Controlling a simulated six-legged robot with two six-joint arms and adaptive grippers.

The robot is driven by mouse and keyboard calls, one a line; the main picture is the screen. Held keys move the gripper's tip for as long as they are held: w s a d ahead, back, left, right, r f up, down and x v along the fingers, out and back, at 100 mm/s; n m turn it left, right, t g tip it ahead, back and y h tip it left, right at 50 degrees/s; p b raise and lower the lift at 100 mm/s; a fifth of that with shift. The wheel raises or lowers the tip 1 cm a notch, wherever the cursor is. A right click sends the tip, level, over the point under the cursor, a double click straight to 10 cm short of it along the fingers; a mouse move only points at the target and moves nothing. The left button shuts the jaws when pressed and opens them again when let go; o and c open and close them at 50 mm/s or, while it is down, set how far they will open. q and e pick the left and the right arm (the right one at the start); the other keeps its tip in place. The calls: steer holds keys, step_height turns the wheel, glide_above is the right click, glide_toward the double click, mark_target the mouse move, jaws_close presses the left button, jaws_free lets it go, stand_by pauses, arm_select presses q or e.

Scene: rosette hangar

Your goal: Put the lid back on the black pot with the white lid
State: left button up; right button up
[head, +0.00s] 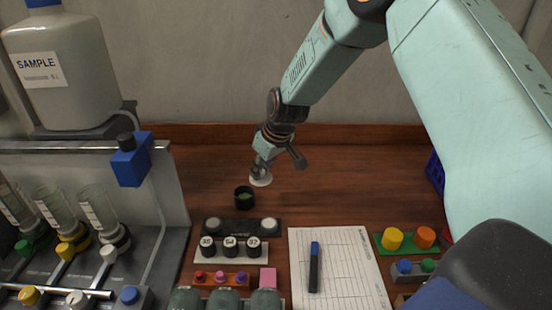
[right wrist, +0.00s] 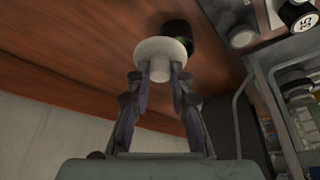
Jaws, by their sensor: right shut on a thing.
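The black pot (head: 245,198) stands open on the wooden table, with green contents showing inside. My right gripper (head: 264,168) is shut on the white lid (head: 261,178), just behind and to the right of the pot in the head view. In the right wrist view the white lid (right wrist: 160,50) is held by its knob between the fingertips (right wrist: 161,78). There it overlaps part of the black pot (right wrist: 180,38). I cannot tell the exact height of the lid above the table. My left gripper is not in view.
Several black-and-white numbered pots (head: 231,246) stand in front of the black pot. A sheet of paper (head: 335,270) with a marker (head: 315,268) lies at the front. A grey rack with bottles (head: 90,225) stands at the left. The table behind is clear.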

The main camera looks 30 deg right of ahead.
steer(key=shift+m, duration=0.5)
steer(key=shift+w+a+f+b, duration=0.75)
steer(key=shift+w+a, duration=0.1)
steer(key=shift+a, duration=0.15)
steer(key=shift+w+a+f+b, duration=0.7)
steer(key=shift+w+a+f, duration=0.1)
steer(key=shift+a, duration=0.15)
steer(key=shift+f+b, duration=0.65)
steer(key=shift+f, duration=0.3)
steer(key=shift+f, duration=0.15)
stand_by(0.5)
steer(key=o, duration=0.9)
steer(key=shift+c, duration=0.2)
